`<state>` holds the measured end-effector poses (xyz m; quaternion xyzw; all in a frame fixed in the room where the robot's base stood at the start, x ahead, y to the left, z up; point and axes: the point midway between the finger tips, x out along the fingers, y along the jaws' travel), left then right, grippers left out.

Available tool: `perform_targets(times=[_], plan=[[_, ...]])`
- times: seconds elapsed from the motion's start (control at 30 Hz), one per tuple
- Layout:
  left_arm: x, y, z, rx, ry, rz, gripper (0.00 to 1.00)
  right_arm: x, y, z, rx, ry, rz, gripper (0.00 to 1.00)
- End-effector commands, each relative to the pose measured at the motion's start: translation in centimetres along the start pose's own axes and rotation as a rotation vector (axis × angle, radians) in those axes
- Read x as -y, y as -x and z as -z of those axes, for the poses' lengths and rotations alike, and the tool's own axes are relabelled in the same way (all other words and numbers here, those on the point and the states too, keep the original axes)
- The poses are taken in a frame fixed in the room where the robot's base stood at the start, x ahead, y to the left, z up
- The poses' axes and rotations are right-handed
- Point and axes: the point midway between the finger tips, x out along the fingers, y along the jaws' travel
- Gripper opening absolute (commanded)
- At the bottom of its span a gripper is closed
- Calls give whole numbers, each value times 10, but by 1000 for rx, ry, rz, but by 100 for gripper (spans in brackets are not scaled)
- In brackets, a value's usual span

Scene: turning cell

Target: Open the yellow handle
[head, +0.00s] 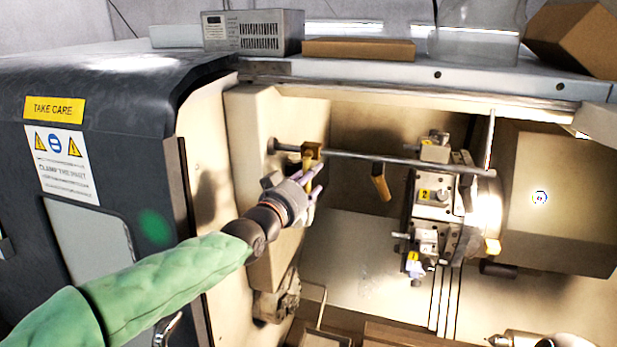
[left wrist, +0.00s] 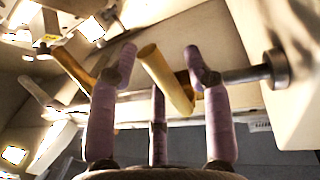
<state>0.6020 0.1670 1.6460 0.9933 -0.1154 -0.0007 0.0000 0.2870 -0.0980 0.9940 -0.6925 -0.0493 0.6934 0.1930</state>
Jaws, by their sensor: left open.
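A yellow handle (head: 311,150) hangs from a grey horizontal bar (head: 360,157) inside the machine, near the bar's left end. In the left wrist view this yellow handle (left wrist: 163,75) lies between the spread fingers. A second yellow handle (head: 381,183) hangs further right; it also shows at the left of the left wrist view (left wrist: 70,65). My left gripper (head: 311,182) is open, its purple fingers around the nearer handle. I cannot tell whether they touch it. The fingers partly hide the handle's lower end in the head view. My right gripper is not in view.
A cream wall (head: 253,140) is close left of my gripper. Boxes (head: 358,49) rest on the machine top. The lower machine interior (head: 350,252) has free room.

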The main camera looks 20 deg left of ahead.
Motion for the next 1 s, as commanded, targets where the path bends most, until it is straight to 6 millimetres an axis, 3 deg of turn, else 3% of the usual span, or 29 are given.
perform_targets(times=[0.27, 0.43, 0.77, 1.0], plan=[[0, -1, 0, -1, 0, 0, 47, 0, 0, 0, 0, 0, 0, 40], [0, -1, 0, -1, 0, 0, 0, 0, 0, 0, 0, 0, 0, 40], [0, -1, 0, -5, 15, 0, 0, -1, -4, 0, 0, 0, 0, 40], [-1, -1, -2, -27, 111, 1, 0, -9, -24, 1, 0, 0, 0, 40]])
